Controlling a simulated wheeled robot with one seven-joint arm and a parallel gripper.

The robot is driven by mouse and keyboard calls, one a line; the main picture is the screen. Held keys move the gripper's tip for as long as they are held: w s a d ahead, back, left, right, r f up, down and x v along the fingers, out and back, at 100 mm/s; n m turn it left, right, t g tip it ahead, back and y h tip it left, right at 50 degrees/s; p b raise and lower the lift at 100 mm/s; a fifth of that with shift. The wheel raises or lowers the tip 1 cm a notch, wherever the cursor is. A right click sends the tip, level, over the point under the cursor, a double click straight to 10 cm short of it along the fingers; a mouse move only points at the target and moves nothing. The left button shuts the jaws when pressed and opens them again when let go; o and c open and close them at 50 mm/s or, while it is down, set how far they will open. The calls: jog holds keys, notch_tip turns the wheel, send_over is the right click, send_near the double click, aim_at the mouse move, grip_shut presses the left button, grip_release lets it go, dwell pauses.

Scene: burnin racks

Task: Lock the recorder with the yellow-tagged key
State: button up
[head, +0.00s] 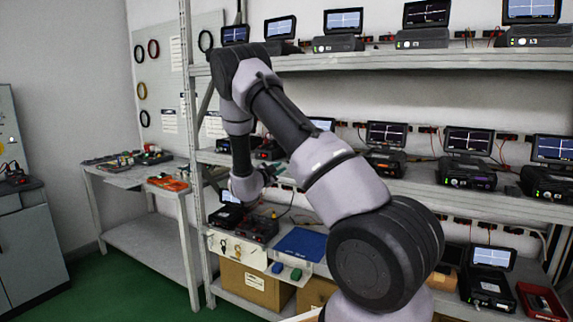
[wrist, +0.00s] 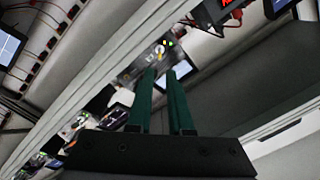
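My gripper (wrist: 161,78) has two green fingers, which stand apart with nothing between them in the wrist view. Beyond the fingertips is a small grey panel (wrist: 133,72) with yellow and white details (wrist: 160,48); I cannot tell whether one is the yellow-tagged key. In the head view a dark recorder-like unit (head: 256,227) sits on the lower left shelf, below my wrist. A pale panel (head: 250,256) with small yellowish items (head: 237,248), perhaps keys, is in front of it. The head view shows little of my gripper.
A blue mat (head: 302,243) lies right of the dark unit, with blue and green pieces (head: 296,274) near the shelf edge. Cardboard boxes (head: 255,285) stand below. Several instruments with screens fill the shelves. A side table (head: 140,178) stands left.

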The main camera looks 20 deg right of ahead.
jog(key=x, duration=1)
grip_shut()
